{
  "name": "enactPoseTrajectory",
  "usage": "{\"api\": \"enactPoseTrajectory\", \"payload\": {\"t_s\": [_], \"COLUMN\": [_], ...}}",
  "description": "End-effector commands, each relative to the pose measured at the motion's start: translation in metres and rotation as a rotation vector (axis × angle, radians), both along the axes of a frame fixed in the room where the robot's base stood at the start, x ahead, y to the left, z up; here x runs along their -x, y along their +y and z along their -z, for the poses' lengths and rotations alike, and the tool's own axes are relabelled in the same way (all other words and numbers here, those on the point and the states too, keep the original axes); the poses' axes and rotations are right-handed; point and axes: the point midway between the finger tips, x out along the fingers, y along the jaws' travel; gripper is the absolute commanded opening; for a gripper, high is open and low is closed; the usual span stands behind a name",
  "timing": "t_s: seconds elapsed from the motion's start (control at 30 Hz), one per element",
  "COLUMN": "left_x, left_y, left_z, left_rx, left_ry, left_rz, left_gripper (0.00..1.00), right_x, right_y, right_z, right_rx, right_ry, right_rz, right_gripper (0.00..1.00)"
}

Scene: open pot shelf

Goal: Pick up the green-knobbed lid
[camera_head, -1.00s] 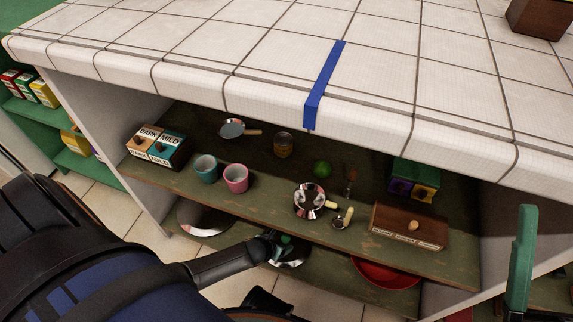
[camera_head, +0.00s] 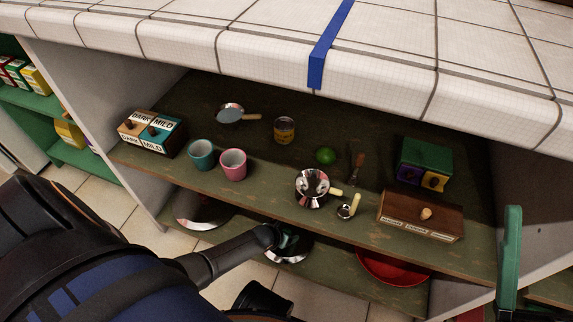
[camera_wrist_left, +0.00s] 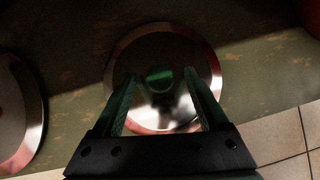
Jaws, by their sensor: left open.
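The green-knobbed lid (camera_head: 286,257) is a shiny metal disc on the lower shelf, partly covered by my left gripper in the head view. In the left wrist view the lid (camera_wrist_left: 165,38) lies flat, with its round green knob (camera_wrist_left: 159,77) near the middle. My left gripper (camera_head: 287,241) reaches in over the lid. In the left wrist view its fingers (camera_wrist_left: 160,78) are spread, one on each side of the knob, with a gap showing on both sides. I cannot tell how far above the lid the fingertips are.
Another shiny lid (camera_head: 203,215) lies to the left on the lower shelf, and a red dish (camera_head: 393,271) to the right. The upper shelf edge (camera_head: 270,200) runs just above my gripper and holds cups, a metal pot (camera_head: 311,188) and boxes.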

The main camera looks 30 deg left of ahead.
Motion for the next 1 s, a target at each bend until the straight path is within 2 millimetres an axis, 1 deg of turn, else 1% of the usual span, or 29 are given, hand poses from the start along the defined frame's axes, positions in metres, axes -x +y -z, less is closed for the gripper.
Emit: {"api": "enactPoseTrajectory", "payload": {"t_s": [0.07, 0.1, 0.73, 0.77, 1.0], "left_x": [0.0001, 0.0002, 0.0006, 0.0006, 0.0007], "left_y": [-0.0001, -0.0001, 0.0002, 0.0003, 0.0004], "left_z": [-0.0004, -0.0005, -0.0002, -0.0002, -0.0002], "left_rx": [0.0, 0.0, 0.0, -0.001, -0.001], "left_ry": [0.0, 0.0, 0.001, 0.001, 0.001], "left_rz": [0.0, 0.0, 0.001, 0.0, 0.0], "left_gripper": [0.77, 0.73, 0.03, 0.0, 0.0], "right_x": [-0.0001, 0.0, 0.0002, 0.0002, 0.0004], "right_y": [-0.0002, -0.0002, -0.0007, -0.0008, -0.0006], "right_z": [-0.0007, -0.0007, -0.0003, -0.0002, 0.0001], "right_rx": [-0.003, -0.003, 0.002, 0.003, 0.007], "right_ry": [0.001, 0.001, -0.002, -0.002, -0.002], "right_rz": [0.001, 0.001, 0.0, -0.001, -0.001], "right_gripper": [0.75, 0.75, 0.75, 0.75, 0.75]}}
